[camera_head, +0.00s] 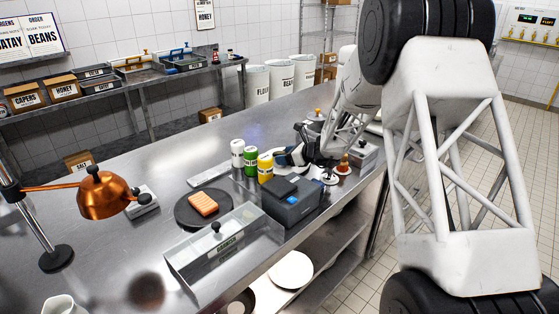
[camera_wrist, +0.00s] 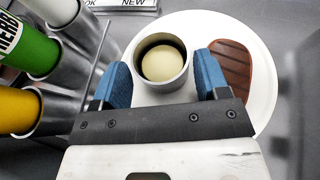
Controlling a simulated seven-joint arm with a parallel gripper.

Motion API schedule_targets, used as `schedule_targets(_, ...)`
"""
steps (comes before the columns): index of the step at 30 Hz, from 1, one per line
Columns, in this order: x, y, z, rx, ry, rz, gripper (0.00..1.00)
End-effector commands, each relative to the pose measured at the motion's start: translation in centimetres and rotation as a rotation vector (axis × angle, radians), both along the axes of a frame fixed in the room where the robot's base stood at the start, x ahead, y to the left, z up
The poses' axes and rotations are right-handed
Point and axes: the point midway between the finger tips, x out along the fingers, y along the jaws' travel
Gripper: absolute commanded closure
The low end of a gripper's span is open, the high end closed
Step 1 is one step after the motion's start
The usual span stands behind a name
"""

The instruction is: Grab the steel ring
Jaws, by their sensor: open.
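The steel ring (camera_wrist: 163,89) stands on a white plate (camera_wrist: 264,108) in the wrist view. A round cream-coloured thing (camera_wrist: 164,62) shows inside it. My gripper (camera_wrist: 163,76) is open, with one blue fingertip on the left of the ring and one on the right. I cannot tell whether either fingertip touches it. In the head view my gripper (camera_head: 292,156) is low over the steel counter, behind the dark box; I cannot make out the ring there.
A brown grilled piece (camera_wrist: 232,70) lies on the plate, right of the right finger. White, green (camera_head: 250,160) and yellow (camera_head: 265,168) bottles stand left of my gripper. A dark box (camera_head: 291,201) and a clear garnish bin (camera_head: 226,250) stand nearer.

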Motion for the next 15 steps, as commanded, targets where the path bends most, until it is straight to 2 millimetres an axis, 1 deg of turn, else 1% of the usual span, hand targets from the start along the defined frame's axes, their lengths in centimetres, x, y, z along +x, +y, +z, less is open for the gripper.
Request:
schedule_targets(1,0.25,0.45,-0.29,0.001,0.001,0.001,0.32)
schedule_targets(6,0.75,1.17,-0.56,0.000,0.000,-0.001,0.32)
schedule_targets(15,0.78,1.26,-0.61,0.000,0.000,-0.001,0.32)
